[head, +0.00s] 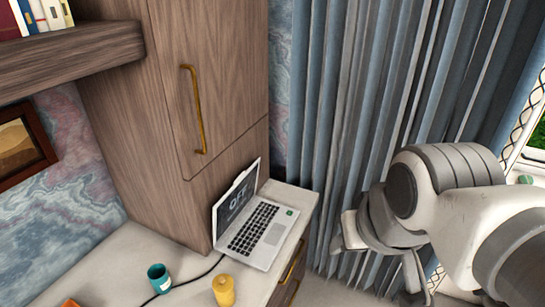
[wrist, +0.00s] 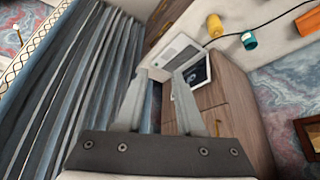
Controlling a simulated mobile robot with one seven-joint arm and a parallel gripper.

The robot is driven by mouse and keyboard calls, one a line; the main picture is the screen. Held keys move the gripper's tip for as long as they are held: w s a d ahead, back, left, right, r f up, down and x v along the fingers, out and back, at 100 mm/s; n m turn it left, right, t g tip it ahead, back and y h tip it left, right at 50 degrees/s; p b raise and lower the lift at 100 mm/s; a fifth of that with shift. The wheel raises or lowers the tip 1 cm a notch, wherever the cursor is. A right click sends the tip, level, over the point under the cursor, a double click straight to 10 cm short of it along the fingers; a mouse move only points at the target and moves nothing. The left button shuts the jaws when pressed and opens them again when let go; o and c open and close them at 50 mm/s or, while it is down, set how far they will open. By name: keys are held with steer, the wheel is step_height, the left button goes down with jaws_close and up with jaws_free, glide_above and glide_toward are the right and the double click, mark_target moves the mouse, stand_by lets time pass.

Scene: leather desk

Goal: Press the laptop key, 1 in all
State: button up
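The open laptop (head: 268,240) stands on the white desk in the head view. Its screen (head: 238,200) reads "OFF". A small green key (head: 290,212) shows at the right corner of its base, beside the dark keyboard. In the head view my arm is at the right, in front of the curtain, well clear of the laptop; my fingers are partly hidden there.
A yellow cup (head: 223,291) and a teal mug (head: 159,278) stand on the desk (head: 120,262) left of the laptop, with a black cable near them. A tall wooden cabinet (head: 190,110) rises behind the laptop. A blue-grey curtain (head: 365,110) hangs to the right.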

jaws_close()
stand_by(1.2)
